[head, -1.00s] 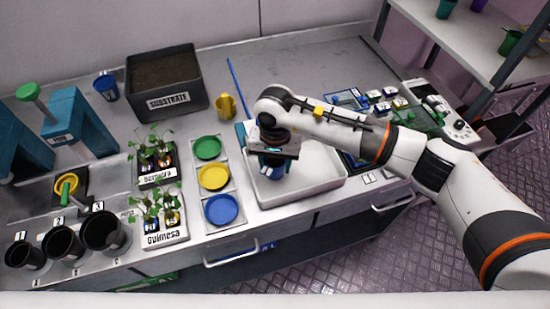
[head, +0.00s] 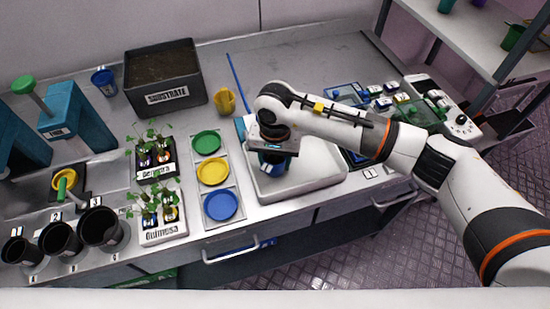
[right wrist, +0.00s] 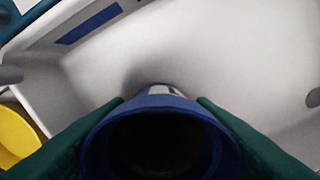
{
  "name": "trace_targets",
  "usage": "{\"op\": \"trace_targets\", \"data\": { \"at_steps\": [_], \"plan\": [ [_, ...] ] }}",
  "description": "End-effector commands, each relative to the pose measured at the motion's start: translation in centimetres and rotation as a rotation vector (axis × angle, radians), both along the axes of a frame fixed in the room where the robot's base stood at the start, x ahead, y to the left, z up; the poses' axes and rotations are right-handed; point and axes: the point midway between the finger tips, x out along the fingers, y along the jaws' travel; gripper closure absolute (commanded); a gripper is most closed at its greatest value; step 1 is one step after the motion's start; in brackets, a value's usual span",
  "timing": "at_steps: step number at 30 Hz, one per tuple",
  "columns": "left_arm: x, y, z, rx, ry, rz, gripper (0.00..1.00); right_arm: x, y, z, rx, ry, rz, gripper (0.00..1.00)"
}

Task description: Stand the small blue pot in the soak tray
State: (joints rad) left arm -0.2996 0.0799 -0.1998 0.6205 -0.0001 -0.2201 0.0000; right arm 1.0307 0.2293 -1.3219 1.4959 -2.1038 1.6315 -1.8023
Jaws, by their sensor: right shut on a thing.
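My right gripper (head: 273,160) is shut on the small blue pot (head: 271,170), over the left part of the white soak tray (head: 318,178). In the right wrist view, the pot (right wrist: 160,107) is held between two dark green fingers (right wrist: 160,125), its dark opening toward the camera. The pale tray floor (right wrist: 215,60) is behind it, with a soft shadow near the pot. I cannot tell whether the pot's base touches the floor. My left gripper is not in view.
Left of the tray lie green, yellow and blue round dishes (head: 220,205). A yellow cup (head: 225,101) stands behind. Another blue pot (head: 104,82) is beside the substrate box (head: 165,97). Small labelled items and a device (head: 460,119) are at right.

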Motion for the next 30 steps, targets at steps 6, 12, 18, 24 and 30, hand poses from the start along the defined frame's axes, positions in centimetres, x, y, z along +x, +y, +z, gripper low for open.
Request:
{"op": "trace_targets", "data": {
  "at_steps": [6,12,18,24,30],
  "plan": [
    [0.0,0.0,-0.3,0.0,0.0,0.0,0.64,0.0,0.0,-0.2,0.0,0.0,0.0,0.42],
    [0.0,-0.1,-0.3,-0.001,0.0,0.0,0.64,0.0,0.0,-0.2,0.0,0.0,0.0,0.25],
    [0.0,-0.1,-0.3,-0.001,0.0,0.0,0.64,0.0,0.0,-0.2,0.0,0.0,0.0,0.25],
    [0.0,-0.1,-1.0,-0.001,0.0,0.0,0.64,0.1,0.0,2.0,0.001,-0.004,0.001,0.25],
    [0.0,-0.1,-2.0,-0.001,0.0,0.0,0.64,0.1,0.0,6.3,0.0,-0.006,0.001,0.25]
  ]
}}
